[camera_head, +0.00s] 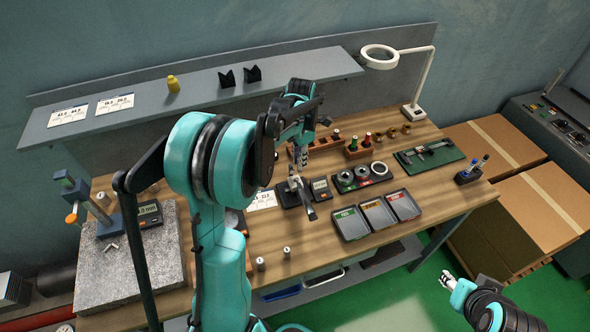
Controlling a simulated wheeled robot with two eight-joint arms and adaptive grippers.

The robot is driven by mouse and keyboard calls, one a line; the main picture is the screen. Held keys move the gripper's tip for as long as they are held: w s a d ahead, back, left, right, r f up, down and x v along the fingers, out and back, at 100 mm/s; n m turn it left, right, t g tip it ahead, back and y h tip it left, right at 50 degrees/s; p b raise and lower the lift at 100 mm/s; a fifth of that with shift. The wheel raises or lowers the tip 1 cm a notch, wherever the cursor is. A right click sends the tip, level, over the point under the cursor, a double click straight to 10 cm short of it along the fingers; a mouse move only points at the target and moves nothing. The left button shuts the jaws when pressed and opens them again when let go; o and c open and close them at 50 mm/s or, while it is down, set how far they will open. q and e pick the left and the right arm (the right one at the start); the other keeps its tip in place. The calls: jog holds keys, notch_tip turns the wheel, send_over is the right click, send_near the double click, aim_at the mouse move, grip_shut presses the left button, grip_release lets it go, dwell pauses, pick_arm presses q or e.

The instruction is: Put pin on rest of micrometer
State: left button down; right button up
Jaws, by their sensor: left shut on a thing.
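My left gripper (297,158) is at the end of the large teal arm, over the middle of the bench. It is shut, with its fingers close above the micrometer. The pin between its fingers is too small and too hidden to make out. The micrometer (309,211) is a dark and silver device in a stand, with a small display (320,185) beside it. Its rest is mostly covered by the gripper. My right gripper (447,281) is low at the right, over the green floor and away from the bench; its finger gap is not clear.
Three trays (351,238) with green, orange and red labels lie right of the micrometer. Behind are a dark holder with round gauges (362,172), wooden blocks (357,153) with pins, and a caliper on a green mat (409,158). A granite plate (135,270) stands left.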

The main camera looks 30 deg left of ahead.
aim_at(294, 169)
pick_arm(q)
jog(key=shift+s+a+f, duration=0.1)
jog(key=shift+a+f, duration=0.45)
jog(key=shift+a, duration=0.35)
jog(key=shift+f, duration=0.2)
jog(key=shift+f+b, duration=0.5)
jog(key=shift+f, duration=1.3)
jog(key=shift+f, duration=0.2)
jog(key=c, duration=1.5)
grip_release()
jog(key=shift+r, duration=0.15)
